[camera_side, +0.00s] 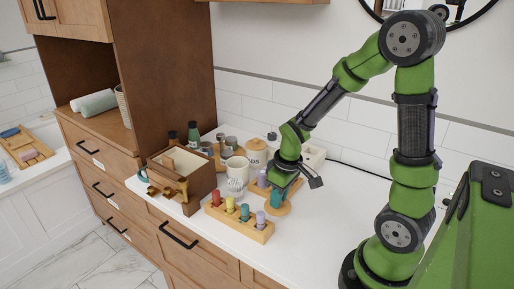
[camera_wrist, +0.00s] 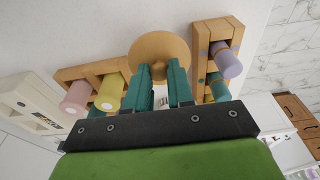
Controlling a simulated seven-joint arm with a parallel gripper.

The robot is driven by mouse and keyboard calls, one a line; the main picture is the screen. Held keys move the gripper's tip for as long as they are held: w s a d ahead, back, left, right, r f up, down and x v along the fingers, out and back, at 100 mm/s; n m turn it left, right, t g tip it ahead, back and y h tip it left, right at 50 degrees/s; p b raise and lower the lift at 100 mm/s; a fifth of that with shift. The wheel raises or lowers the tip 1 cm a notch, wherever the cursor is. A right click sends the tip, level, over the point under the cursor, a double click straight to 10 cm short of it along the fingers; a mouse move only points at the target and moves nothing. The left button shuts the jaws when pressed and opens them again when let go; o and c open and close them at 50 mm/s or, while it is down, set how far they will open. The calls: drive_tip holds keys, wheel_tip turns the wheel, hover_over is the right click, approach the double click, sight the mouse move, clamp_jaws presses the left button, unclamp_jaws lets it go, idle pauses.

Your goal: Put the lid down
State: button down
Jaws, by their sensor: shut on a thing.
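The lid is a round wooden disc (camera_side: 280,209), low over the white counter in the side view. It also shows beyond the fingertips in the wrist view (camera_wrist: 160,48). My gripper (camera_side: 277,198) points down at it, its teal fingers around its middle. I cannot tell whether the lid touches the counter.
A wooden rack (camera_side: 250,231) of coloured pegs stands left of the lid in the side view. Another peg rack (camera_wrist: 68,75) is close by. A white mug (camera_side: 238,181), a lidded canister (camera_side: 257,155) and a wooden box (camera_side: 203,184) stand beyond. Counter to the right is clear.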

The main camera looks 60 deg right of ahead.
sight(284, 208)
drive_tip(key=shift+f, duration=1.8)
drive_tip(key=shift+f, duration=0.15)
drive_tip(key=c, duration=1)
unclamp_jaws()
wheel_tip(284, 208, up, 12)
drive_tip(key=s, duration=0.2)
drive_tip(key=shift+s+a+r+m+t+y, duration=0.35)
drive_tip(key=shift+s+a+r+m+t, duration=0.45)
drive_tip(key=shift+a+r, duration=0.95)
drive_tip(key=shift+s+a+r+m+t+y, duration=0.3)
drive_tip(key=shift+s+a+r+m+t, duration=0.25)
drive_tip(key=shift+a+r+t, duration=0.8)
drive_tip(key=shift+s+a+r+m+t+y, duration=0.35)
drive_tip(key=shift+s+a+r+m+t, duration=0.3)
drive_tip(key=shift+a+r, duration=1.45)
drive_tip(key=shift+d+r, duration=0.2)
drive_tip(key=shift+d, duration=0.05)
